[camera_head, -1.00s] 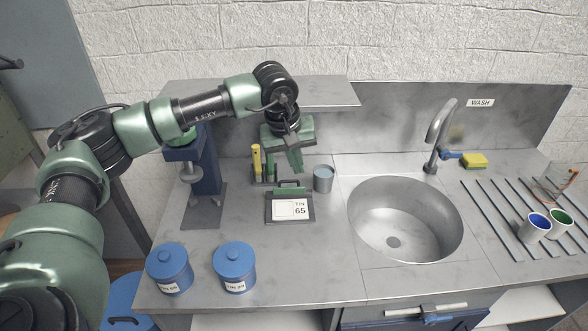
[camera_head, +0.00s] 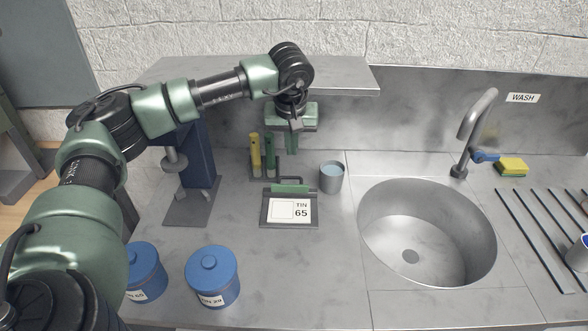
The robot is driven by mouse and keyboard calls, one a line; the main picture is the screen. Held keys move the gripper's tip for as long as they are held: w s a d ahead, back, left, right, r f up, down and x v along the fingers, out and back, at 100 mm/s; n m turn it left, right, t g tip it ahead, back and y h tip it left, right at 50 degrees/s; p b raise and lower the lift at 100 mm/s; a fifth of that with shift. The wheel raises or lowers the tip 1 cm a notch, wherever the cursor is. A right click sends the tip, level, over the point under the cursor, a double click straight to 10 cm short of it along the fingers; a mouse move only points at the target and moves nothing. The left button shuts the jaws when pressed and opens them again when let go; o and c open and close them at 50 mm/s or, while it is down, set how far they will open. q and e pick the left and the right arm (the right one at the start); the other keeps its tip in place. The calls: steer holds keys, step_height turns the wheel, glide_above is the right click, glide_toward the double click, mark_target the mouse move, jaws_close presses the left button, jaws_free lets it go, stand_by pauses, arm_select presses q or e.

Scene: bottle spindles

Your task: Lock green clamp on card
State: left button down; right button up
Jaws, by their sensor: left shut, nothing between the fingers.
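The white card (camera_head: 288,209) reads "TIN 65" and sits in a dark tilted holder (camera_head: 263,219) on the metal counter. The green clamp (camera_head: 290,188) is a bar along the top edge of the card, with a dark handle behind it. Whether the bar presses on the card is too small to tell. My left gripper (camera_head: 291,150) points down, shut and empty, above and behind the clamp, apart from it in the picture. My right gripper is not in view.
A yellow marker (camera_head: 255,152) and a green one stand in a rack behind the card. A grey cup (camera_head: 331,178) stands to the right, by the round sink (camera_head: 427,220). Blue tins (camera_head: 212,276) stand at the front left. A blue press stand (camera_head: 196,165) is at the left.

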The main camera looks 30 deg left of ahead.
arm_select(q)
steer(key=p+x, duration=0.2)
steer(key=x, duration=0.7)
steer(key=shift+s, duration=0.1)
steer(key=shift+f, duration=0.45)
